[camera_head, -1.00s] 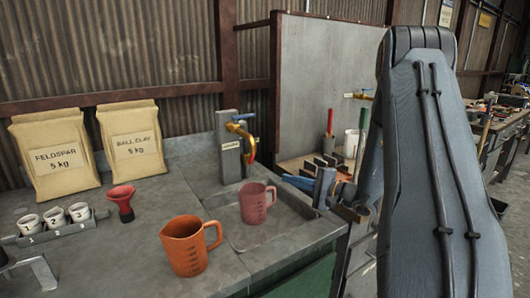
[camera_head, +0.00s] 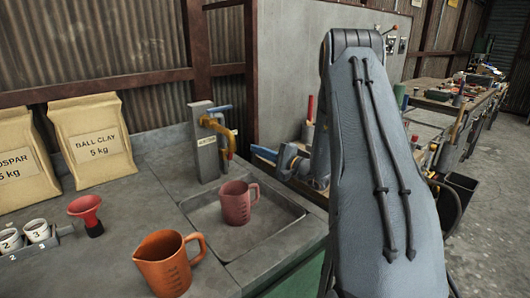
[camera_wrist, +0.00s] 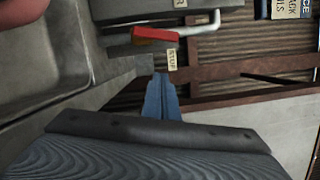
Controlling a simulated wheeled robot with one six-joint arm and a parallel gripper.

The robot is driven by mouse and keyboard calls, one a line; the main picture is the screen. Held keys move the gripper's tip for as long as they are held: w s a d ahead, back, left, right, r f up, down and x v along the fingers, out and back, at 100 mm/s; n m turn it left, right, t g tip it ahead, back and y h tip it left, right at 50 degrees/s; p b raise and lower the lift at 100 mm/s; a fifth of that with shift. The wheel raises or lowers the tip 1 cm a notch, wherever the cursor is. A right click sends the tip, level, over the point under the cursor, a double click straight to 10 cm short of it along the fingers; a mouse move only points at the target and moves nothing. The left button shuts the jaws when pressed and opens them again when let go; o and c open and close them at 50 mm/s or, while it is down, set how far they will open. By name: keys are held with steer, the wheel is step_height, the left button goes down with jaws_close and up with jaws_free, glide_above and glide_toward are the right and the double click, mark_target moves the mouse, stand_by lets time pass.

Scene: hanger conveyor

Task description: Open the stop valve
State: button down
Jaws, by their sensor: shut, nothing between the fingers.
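In the wrist view a red handle (camera_wrist: 155,34) sits on a pale bent pipe (camera_wrist: 205,24) beside a grey post (camera_wrist: 130,10). A small tag (camera_wrist: 172,58) reading STOP is just below it. My gripper (camera_wrist: 161,82) has its blue fingers shut and empty, close to the tag and handle with a small gap in the picture. In the head view the post (camera_head: 205,150) carries a brass tap (camera_head: 222,135) with a blue lever and a red part low on it. My gripper (camera_head: 264,153) is to the right of the tap. I cannot tell how far the handle is turned.
A pink jug (camera_head: 237,203) stands in the sink (camera_head: 285,212) below the tap. An orange jug (camera_head: 168,264) stands on the counter. A red funnel (camera_head: 86,212), cups and a clay bag (camera_head: 92,142) are at the left. A grey panel (camera_head: 288,65) stands behind.

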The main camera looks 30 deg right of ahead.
steer(key=shift+w+a+r+p, duration=0.2)
steer(key=shift+w+a+p, duration=0.25)
steer(key=shift+a, duration=0.45)
steer(key=shift+w+a+r+p, duration=0.2)
steer(key=shift+w+a+p, duration=0.15)
steer(key=shift+a, duration=0.5)
steer(key=shift+w+a+r+p, duration=0.2)
steer(key=shift+w+a+p, duration=0.25)
steer(key=shift+a, duration=0.45)
steer(key=shift+s+d, duration=0.15)
